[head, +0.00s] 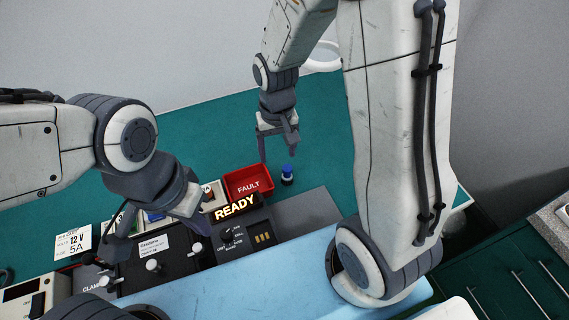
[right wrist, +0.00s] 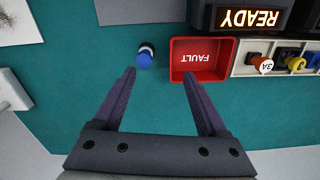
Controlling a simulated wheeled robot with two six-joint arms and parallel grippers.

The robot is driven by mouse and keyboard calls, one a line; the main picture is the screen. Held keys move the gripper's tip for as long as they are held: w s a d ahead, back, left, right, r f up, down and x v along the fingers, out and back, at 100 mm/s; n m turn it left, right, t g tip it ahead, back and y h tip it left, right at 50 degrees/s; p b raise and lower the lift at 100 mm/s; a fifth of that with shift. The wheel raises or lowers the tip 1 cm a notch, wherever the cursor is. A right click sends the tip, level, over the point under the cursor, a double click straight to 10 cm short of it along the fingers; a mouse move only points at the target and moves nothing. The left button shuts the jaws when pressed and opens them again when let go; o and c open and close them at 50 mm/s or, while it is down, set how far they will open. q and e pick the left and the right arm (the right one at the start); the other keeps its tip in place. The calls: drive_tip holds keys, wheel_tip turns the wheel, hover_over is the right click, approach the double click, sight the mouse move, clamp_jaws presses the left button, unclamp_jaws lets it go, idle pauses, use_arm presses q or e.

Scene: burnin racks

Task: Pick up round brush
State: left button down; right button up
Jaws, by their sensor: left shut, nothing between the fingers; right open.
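A small upright piece with a blue top, dark body and pale band, which looks like the round brush (head: 287,174), stands on the green bench just right of the red FAULT bin. In the right wrist view the blue-topped brush (right wrist: 145,56) is beyond the fingertips, nearer the left finger. My right gripper (head: 277,154) is open and empty above the bench, behind the brush; its fingers also show in the right wrist view (right wrist: 159,75). My left gripper (head: 112,250) is shut and empty over the black fixture at the left.
The red FAULT bin (head: 247,184) is close beside the brush and looks empty. A lit READY sign (head: 236,207) stands in front of it. A tray with coloured, tagged pieces (right wrist: 285,62) adjoins the bin. Open green bench (head: 215,130) lies behind.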

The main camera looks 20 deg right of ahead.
sight(287, 174)
drive_tip(key=shift+m, duration=0.6)
drive_tip(key=d+f, duration=0.1)
drive_tip(key=w+d+f, duration=0.1)
drive_tip(key=f, duration=0.1)
drive_tip(key=shift+w+d, duration=0.15)
drive_tip(key=shift+d, duration=0.1)
wheel_tip(287, 174, down, 4)
drive_tip(key=shift+d+r, duration=0.1)
drive_tip(key=shift+r, duration=0.05)
drive_tip(key=shift+s+f+p, duration=0.15)
drive_tip(key=shift+f+p, duration=0.3)
drive_tip(key=shift+f, duration=1.15)
drive_tip(key=shift+s+f+p, duration=0.1)
drive_tip(key=shift+f+p, duration=0.35)
drive_tip(key=shift+f, duration=1.1)
drive_tip(key=shift+c, duration=0.3)
clamp_jaws()
drive_tip(key=shift+w+r, duration=0.1)
drive_tip(key=shift+r, duration=0.1)
